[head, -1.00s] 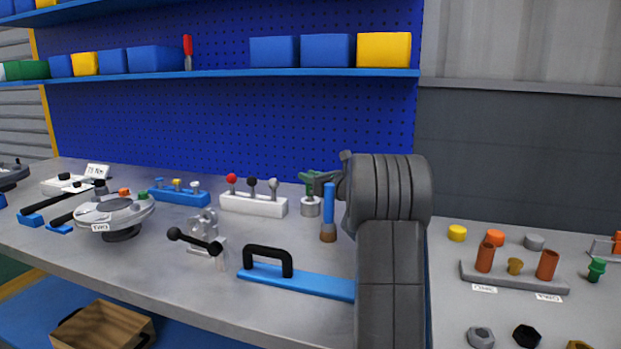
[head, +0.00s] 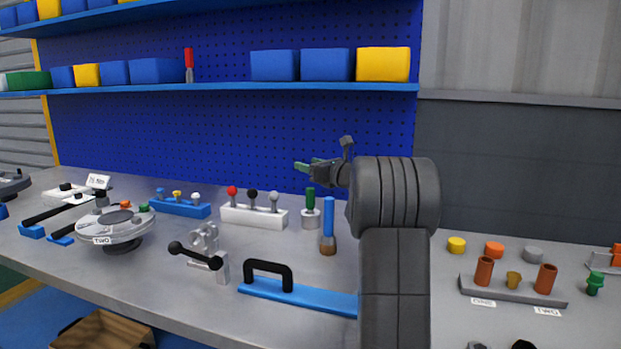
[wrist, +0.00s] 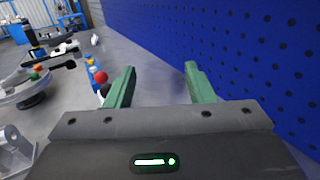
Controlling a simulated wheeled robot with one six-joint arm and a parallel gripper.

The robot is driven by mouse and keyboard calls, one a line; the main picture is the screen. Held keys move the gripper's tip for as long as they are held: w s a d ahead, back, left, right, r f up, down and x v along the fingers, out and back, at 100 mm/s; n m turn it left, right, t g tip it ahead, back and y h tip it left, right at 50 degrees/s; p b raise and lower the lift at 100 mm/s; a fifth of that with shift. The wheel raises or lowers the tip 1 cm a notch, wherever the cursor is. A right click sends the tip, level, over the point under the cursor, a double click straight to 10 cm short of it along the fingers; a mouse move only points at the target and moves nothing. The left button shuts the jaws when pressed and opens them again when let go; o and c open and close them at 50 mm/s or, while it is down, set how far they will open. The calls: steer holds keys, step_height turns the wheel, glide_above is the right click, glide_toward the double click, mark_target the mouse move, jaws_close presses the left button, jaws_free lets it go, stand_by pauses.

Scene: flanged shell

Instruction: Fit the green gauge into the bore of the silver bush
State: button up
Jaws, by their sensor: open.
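The green gauge (head: 310,198) stands upright in the top of the silver bush (head: 310,219) on the bench, left of the blue-handled piece. Its lower part is hidden inside the bush, so its depth cannot be told. My gripper (head: 303,167) is above the gauge, apart from it. Its green fingers are spread with nothing between them in the wrist view (wrist: 158,85). The gauge and the bush are not visible in the wrist view.
A blue-handled piece (head: 328,220) with a brown base stands just right of the bush. A white block with coloured knobs (head: 254,217) is to the left. A black handle on a blue bar (head: 268,271) lies in front. The blue pegboard (head: 230,140) rises behind.

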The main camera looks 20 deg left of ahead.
mark_target(310, 188)
steer(key=shift+r, duration=1.35)
step_height(310, 188, down, 10)
steer(key=shift+f+b, duration=0.1)
steer(key=shift+b, duration=1.15)
steer(key=shift+r+p, duration=0.5)
steer(key=shift+p, duration=0.1)
steer(key=shift+f, duration=0.15)
